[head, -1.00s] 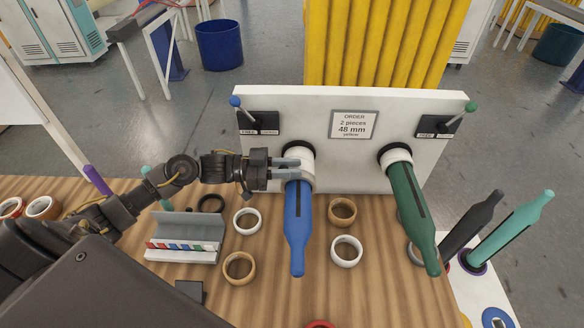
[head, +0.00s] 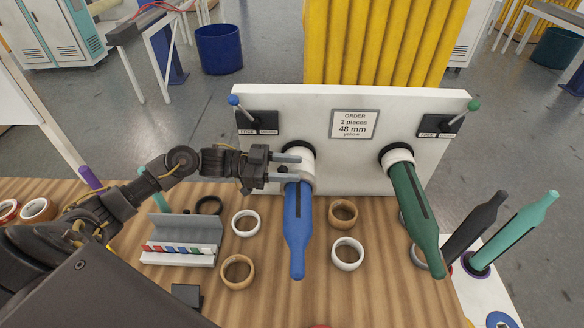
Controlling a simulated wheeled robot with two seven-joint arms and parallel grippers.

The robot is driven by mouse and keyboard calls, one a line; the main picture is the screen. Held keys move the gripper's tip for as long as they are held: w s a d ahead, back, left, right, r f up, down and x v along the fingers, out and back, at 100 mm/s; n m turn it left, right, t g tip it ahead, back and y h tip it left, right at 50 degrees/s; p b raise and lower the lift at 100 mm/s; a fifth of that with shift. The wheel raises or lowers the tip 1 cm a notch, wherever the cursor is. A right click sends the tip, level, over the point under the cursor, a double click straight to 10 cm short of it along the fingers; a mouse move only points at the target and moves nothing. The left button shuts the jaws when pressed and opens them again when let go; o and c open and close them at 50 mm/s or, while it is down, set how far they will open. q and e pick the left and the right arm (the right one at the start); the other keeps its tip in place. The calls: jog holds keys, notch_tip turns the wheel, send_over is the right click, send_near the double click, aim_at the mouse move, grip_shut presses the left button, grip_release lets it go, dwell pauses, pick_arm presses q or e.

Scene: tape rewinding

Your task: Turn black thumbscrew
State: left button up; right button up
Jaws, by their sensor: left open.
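I cannot make out a distinct black thumbscrew. A blue tapered spindle (head: 298,235) sticks out from the white board (head: 290,105), with a white collar (head: 306,170) and a black ring behind it at its base. My left gripper (head: 291,168) is at the left side of this collar, fingers pointing right, open with a gap between them and nothing visibly gripped. Its fingertips overlap the collar in the picture; I cannot tell whether they touch. A green spindle (head: 412,205) with its own white collar (head: 396,155) stands to the right. My right gripper is out of view.
Tape rings lie around the spindles, including a white one (head: 347,267) and tan ones (head: 251,271). A grey rack (head: 168,225) stands left. Black panels with a blue-knobbed lever (head: 233,100) and a green-knobbed lever (head: 473,104) flank the order sign (head: 354,112).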

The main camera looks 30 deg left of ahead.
pick_arm(q)
jog(key=shift+s+a+f, duration=0.1)
jog(key=shift+a, duration=0.05)
jog(key=b+v, duration=0.3)
jog(key=v, duration=0.7)
jog(key=shift+a+b, duration=0.25)
jog(key=shift+b, duration=0.15)
jog(key=shift+s, duration=0.1)
